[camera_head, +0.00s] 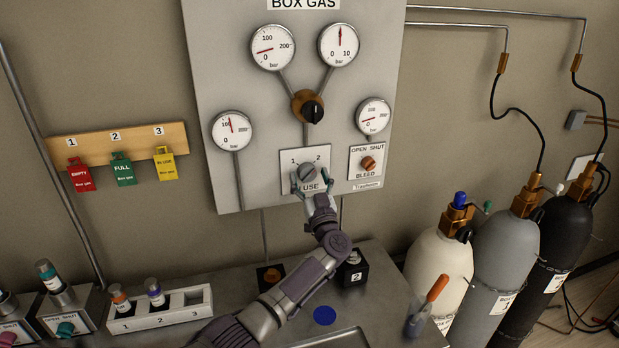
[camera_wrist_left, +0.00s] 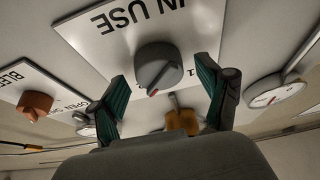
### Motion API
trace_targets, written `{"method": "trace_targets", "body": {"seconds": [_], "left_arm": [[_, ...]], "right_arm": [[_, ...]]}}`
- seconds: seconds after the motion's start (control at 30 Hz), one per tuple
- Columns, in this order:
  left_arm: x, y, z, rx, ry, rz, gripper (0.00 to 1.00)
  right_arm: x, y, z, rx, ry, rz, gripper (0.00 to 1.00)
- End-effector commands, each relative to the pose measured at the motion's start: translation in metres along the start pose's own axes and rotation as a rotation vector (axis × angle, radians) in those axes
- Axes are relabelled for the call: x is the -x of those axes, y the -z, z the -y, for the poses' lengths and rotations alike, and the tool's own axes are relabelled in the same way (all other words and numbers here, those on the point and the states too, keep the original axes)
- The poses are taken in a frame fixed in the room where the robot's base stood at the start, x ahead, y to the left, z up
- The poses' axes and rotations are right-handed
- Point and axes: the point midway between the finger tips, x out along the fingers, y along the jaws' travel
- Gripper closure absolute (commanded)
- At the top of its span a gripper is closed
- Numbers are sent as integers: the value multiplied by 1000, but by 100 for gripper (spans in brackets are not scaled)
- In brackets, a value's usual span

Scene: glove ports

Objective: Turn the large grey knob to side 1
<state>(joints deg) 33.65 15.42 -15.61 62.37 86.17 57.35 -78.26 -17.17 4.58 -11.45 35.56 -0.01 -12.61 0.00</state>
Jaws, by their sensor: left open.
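The large grey knob (camera_head: 307,173) sits on a white plate (camera_head: 290,157) marked 1, 2 and IN USE, low on the gas panel. In the left wrist view the knob (camera_wrist_left: 158,68) shows a grip bar with a red mark at one end. My left gripper (camera_head: 312,187) is at the knob, with its fingers apart. In the left wrist view the open fingers (camera_wrist_left: 163,88) stand on either side of the knob, with gaps between. The head view does not show clearly which number the knob points to. My right gripper is not in view.
A black knob (camera_head: 312,111) on brass is above, and an orange bleed knob (camera_head: 368,163) is to the right. Gauges (camera_head: 339,44) surround them. Below are a bench with a three-slot rack (camera_head: 160,311) and, at right, gas cylinders (camera_head: 492,281).

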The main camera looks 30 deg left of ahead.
Motion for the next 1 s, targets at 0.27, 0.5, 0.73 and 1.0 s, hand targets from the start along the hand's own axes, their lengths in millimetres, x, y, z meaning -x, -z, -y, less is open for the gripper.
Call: {"method": "trace_targets", "body": {"seconds": [0.27, 0.5, 0.73, 1.0], "left_arm": [[0, 0, 0, 0, 0, 0, 64], [0, 0, 0, 3, 2, 0, 83], [1, -2, -1, 55, 24, 1, 83], [3, -4, -1, 229, 97, 4, 83]], "right_arm": [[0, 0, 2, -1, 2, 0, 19], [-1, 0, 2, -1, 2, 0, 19], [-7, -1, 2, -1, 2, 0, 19], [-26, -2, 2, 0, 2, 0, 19]]}}
